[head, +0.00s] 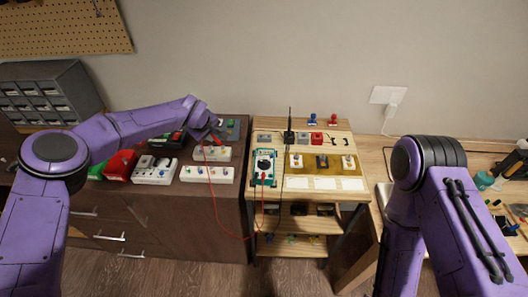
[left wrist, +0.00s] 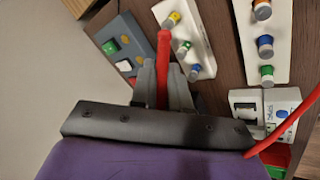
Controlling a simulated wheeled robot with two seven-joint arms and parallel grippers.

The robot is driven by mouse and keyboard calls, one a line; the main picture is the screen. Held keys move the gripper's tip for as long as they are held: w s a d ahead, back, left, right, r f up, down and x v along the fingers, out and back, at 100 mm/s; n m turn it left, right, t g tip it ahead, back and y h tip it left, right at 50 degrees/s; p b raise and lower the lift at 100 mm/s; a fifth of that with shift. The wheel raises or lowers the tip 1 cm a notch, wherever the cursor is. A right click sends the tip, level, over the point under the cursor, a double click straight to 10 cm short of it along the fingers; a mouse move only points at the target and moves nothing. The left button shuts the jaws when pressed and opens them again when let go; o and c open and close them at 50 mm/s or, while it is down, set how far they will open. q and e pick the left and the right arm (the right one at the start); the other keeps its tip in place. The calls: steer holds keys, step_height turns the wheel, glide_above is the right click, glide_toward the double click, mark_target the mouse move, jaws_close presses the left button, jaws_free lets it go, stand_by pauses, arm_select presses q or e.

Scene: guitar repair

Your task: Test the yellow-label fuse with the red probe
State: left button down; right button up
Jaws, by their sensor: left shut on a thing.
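My left gripper (head: 213,137) is shut on the red probe (left wrist: 163,75), whose red body sticks out between the fingers in the left wrist view. The multimeter (head: 264,164) stands on the wooden cart, joined to a red lead. My right gripper is out of view.
A grey box with coloured buttons (left wrist: 130,50) lies beside the near block. White and red boxes (head: 121,165) stand left on the dark cabinet. The red lead (head: 221,222) hangs in a loop in front of the cabinet. The wooden cart (head: 335,208) holds several small items.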

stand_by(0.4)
arm_select(q)
step_height(320, 180, up, 2)
steer(key=shift+r+p, duration=0.15)
steer(key=shift+p, duration=0.7)
steer(key=shift+r, duration=1.85)
